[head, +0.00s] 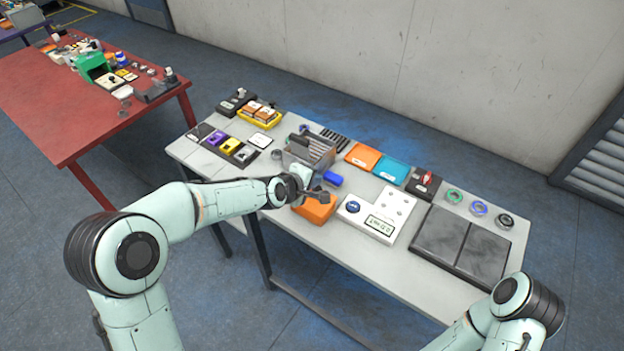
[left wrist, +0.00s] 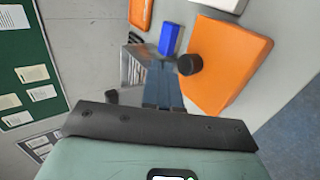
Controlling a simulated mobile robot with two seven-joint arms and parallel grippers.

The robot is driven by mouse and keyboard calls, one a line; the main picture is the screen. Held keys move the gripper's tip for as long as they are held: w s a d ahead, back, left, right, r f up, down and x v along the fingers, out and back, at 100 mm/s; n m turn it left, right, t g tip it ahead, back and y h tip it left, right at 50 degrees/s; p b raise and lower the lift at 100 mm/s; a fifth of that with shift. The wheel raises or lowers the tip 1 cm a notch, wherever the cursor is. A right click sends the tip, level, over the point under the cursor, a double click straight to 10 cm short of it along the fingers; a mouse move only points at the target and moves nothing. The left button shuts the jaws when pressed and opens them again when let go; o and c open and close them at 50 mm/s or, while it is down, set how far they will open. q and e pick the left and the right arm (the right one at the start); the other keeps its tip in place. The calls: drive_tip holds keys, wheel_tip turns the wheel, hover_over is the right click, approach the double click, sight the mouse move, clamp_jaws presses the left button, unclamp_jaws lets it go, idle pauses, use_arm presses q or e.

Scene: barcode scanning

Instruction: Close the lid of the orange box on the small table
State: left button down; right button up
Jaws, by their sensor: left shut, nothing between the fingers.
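The orange box (head: 314,209) sits near the front edge of the small light-topped table (head: 345,258), left of the white scale. In the left wrist view the orange box (left wrist: 230,62) shows a smooth, flat orange face with rounded edges. No raised lid shows, but I cannot tell whether the lid is fully closed. My left gripper (head: 317,195) is shut and empty, at the box's far side, partly in front of it. My right gripper is out of view; only part of that arm shows.
A blue block (head: 333,179) lies just beyond the box. A grey bin (head: 308,150) stands behind my left gripper. A white scale (head: 378,214) sits close on the right, with dark plates (head: 462,245) farther right. A red table (head: 40,100) stands at far left.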

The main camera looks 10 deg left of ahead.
use_arm(q)
drive_tip(key=shift+x, duration=0.85)
drive_tip(key=shift+w+d+f+b, duration=0.1)
drive_tip(key=shift+w+f+b, duration=0.2)
drive_tip(key=shift+f+b, duration=0.15)
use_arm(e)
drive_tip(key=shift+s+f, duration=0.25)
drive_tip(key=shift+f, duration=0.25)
use_arm(q)
drive_tip(key=shift+w, duration=0.1)
drive_tip(key=shift+w+r, duration=0.1)
drive_tip(key=shift+r, duration=0.3)
wheel_tip(320, 180, up, 13)
drive_tip(key=p, duration=0.5)
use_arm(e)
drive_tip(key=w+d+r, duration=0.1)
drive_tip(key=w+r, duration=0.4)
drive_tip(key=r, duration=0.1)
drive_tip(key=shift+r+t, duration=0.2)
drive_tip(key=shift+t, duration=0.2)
